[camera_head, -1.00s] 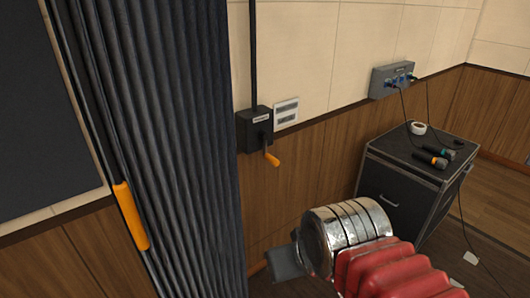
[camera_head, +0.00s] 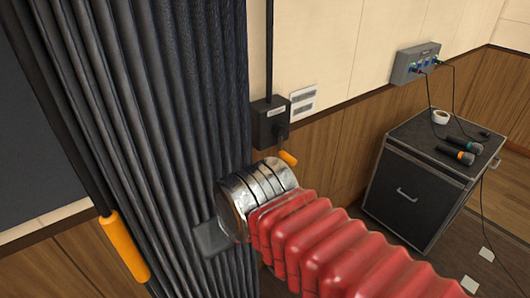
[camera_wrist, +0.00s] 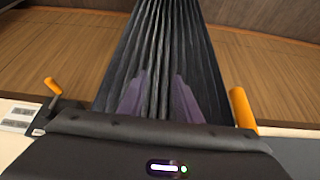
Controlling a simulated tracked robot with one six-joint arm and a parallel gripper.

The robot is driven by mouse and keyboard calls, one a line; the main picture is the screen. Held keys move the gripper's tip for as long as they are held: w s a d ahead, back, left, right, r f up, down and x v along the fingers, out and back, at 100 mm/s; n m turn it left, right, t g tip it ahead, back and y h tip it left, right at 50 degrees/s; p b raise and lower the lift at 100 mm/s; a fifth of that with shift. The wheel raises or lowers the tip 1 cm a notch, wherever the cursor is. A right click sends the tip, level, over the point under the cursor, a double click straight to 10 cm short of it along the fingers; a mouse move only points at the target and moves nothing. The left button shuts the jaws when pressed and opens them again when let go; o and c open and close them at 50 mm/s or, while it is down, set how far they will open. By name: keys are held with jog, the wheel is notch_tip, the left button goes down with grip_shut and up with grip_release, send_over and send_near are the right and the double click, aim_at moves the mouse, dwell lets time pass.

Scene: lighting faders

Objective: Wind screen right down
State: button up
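The winder is a small black box (camera_head: 271,122) on the wall, right of the dark curtain, with a vertical black bar above it. Its crank has an orange handle (camera_head: 288,158), pointing down to the right, just above my metal wrist. In the wrist view an orange crank handle (camera_wrist: 53,86) is at the left. My gripper (camera_head: 210,238) is in front of the curtain, left of and below the crank; its fingers are hard to see there. In the wrist view my gripper (camera_wrist: 160,92) shows two purplish fingers apart, nothing held between. I cannot tell which panel is the screen.
The pleated dark curtain (camera_head: 165,110) hangs close to my gripper, with an orange grip (camera_head: 124,247) on a bar at its left. A grey socket box (camera_head: 416,63) is on the wall.

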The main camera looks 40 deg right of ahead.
jog(key=shift+w+a, duration=0.15)
jog(key=shift+w, duration=0.3)
jog(key=shift+o, duration=1)
jog(key=w+f+m+g+y, duration=0.35)
jog(key=f+m+y, duration=0.3)
jog(key=m, duration=0.25)
jog(key=w+d+m+t+y, duration=0.3)
jog(key=w+d+m+t, duration=0.2)
jog(key=w+d+m, duration=0.25)
jog(key=d+f+m+t+h, duration=0.3)
jog(key=d+m, duration=0.5)
jog(key=d, duration=0.6)
jog(key=d+f+m+t+h, duration=0.2)
jog(key=d+m+t+h, duration=0.4)
jog(key=d, duration=0.9)
jog(key=shift+s+d+f+m+t, duration=0.3)
jog(key=shift+s+f+m+t, duration=0.15)
jog(key=shift+m+t, duration=0.55)
